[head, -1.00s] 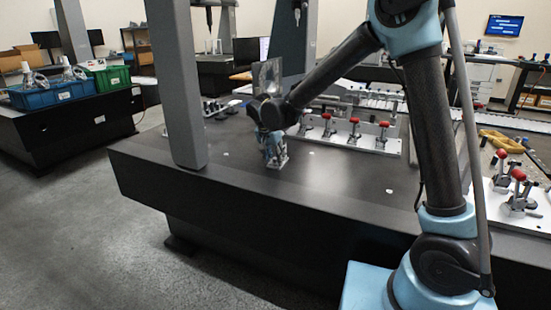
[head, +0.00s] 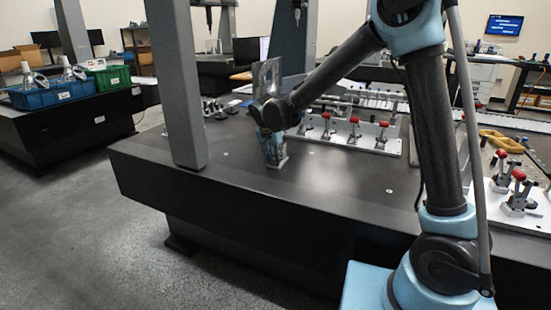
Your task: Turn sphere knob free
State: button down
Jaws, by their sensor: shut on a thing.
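My gripper (head: 274,160) points down at the dark table top (head: 340,190), near the table's front edge and just right of the grey gantry column. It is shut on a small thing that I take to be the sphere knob. The fingers and wrist hide the knob, so its shape and seat cannot be told. A small pale part shows at the fingertips, low against the table top.
A white fixture plate with several red-tipped clamps (head: 353,131) stands behind and right of my gripper. The grey gantry column (head: 184,90) rises close on the left. More red-tipped clamps (head: 517,184) stand at the right edge. The table's front middle is clear.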

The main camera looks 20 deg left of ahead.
jog(key=n, duration=0.2)
jog(key=n+y, duration=0.1)
jog(key=n, duration=0.1)
jog(key=shift+d+y, duration=0.2)
jog(key=shift+y, duration=0.1)
jog(key=n, duration=0.1)
jog(key=n+y, duration=0.1)
jog(key=n, duration=0.1)
jog(key=shift+w+d+n+g, duration=0.2)
jog(key=shift+n+g, duration=0.1)
jog(key=shift+g, duration=0.1)
jog(key=n+g+y, duration=0.1)
jog(key=n, duration=0.5)
jog(key=shift+w+d+g+y, duration=0.1)
jog(key=shift+w+g+y, duration=0.05)
jog(key=shift+g+y, duration=0.25)
jog(key=shift+n, duration=0.3)
jog(key=c, duration=1.4)
grip_release()
